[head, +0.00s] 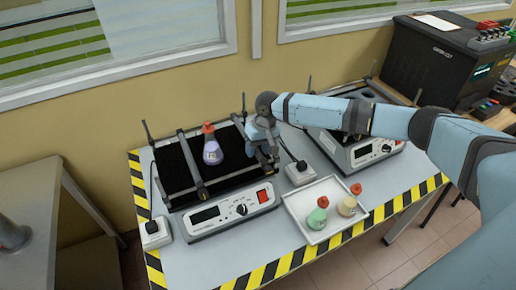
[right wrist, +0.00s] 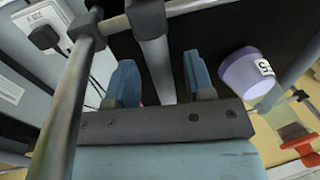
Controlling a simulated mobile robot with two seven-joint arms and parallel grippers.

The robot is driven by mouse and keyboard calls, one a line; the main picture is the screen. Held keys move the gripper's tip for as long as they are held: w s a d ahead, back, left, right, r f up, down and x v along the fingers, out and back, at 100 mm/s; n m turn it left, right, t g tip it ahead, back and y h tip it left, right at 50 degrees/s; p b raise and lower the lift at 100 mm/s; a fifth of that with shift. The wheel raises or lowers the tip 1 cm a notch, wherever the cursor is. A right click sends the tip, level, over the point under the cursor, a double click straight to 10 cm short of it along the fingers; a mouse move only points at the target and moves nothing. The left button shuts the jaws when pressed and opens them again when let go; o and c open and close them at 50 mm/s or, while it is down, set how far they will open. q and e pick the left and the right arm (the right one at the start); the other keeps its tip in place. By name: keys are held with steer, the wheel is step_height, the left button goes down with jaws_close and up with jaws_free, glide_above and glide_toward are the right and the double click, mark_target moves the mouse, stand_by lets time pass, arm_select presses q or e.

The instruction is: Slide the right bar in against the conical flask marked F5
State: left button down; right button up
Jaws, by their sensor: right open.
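The conical flask (head: 212,151), with purple liquid and a red stopper, stands on the black platform of the left shaker (head: 228,209), close to the left bar (head: 193,165). In the right wrist view the purple flask (right wrist: 249,73) shows a white label, partly cut off, to the right of my fingers. My right gripper (head: 268,152) is at the platform's right side and hides most of the right bar in the head view. In the right wrist view the grey right bar (right wrist: 156,65) runs between the open fingers of the gripper (right wrist: 160,80). Contact with the bar is not clear. A gap separates bar and flask.
A white tray (head: 296,207) with a green flask (head: 317,217) and a yellow flask (head: 347,206) is at the table's front right. A second shaker (head: 366,151) stands behind my right arm.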

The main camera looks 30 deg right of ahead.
steer(key=shift+f, duration=0.1)
steer(key=c, duration=0.9)
steer(key=shift+a, duration=0.25)
steer(key=a+p, duration=0.2)
steer(key=a, duration=0.1)
steer(key=a+p, duration=0.1)
steer(key=a, duration=0.3)
steer(key=a+p, duration=0.2)
steer(key=a, duration=0.2)
steer(key=shift+w+a+p, duration=0.1)
steer(key=shift+w+p, duration=0.2)
steer(key=shift+w, duration=0.05)
steer(key=shift+a, duration=0.4)
